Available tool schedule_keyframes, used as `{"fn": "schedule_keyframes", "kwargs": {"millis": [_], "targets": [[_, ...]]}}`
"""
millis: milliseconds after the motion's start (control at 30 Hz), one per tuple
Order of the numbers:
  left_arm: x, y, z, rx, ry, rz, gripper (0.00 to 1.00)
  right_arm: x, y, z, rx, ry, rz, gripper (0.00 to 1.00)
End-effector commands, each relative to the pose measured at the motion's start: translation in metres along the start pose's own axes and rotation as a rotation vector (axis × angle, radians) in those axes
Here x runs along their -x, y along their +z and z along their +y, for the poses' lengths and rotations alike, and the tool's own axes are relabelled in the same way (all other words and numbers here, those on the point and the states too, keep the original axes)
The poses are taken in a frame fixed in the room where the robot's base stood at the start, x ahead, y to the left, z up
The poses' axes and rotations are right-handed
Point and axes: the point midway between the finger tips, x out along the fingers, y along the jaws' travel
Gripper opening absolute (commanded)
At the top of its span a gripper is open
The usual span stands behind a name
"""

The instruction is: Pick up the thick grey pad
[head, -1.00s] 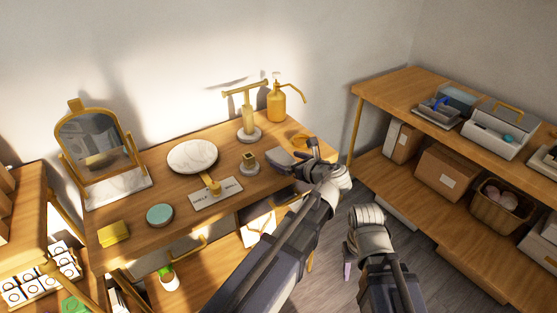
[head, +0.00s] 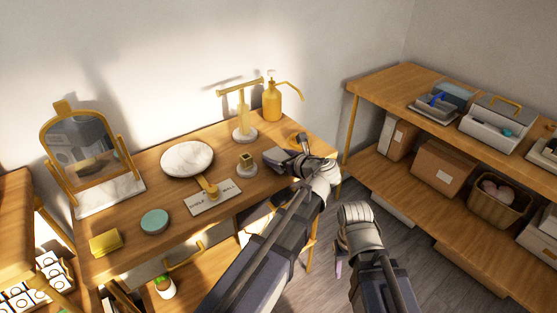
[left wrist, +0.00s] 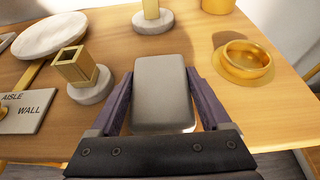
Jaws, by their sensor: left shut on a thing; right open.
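The thick grey pad (left wrist: 162,92) is a rounded block between the two fingers of my left gripper (left wrist: 160,100) in the left wrist view. My left gripper is shut on its sides. In the head view the pad (head: 277,158) shows at the tip of my left gripper (head: 291,156), over the right end of the wooden table (head: 160,185). I cannot tell whether the pad touches the tabletop. My right gripper (head: 339,262) is open and empty, low in front of the table, partly hidden by its own wrist.
Close to the pad are a small brass square holder on a stone base (left wrist: 78,68) and a brass dish (left wrist: 245,60). Behind stand a brass T-stand (head: 243,115) and an amber pump bottle (head: 272,102). A wooden shelf (head: 395,80) is at right.

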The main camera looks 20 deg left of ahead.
Motion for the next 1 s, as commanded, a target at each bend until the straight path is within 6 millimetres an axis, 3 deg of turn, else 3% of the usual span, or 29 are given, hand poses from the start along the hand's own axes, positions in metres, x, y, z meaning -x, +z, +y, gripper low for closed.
{"fn": "schedule_keyframes", "kwargs": {"millis": [33,267,667,1000], "targets": [[0.0,0.0,0.0,0.0,0.0,0.0,0.53,0.0,0.0,0.0,0.0,0.0,0.0,0.5],[0.0,0.0,0.0,0.0,0.0,0.0,0.27,0.0,0.0,0.0,0.0,0.0,0.0,0.5],[0.002,0.006,0.0,0.0,0.0,0.0,0.26,0.006,0.0,0.001,0.0,0.0,0.0,0.5],[0.017,0.041,0.0,0.0,0.0,0.0,0.26,0.044,0.003,0.004,0.0,0.0,0.0,0.5]]}}
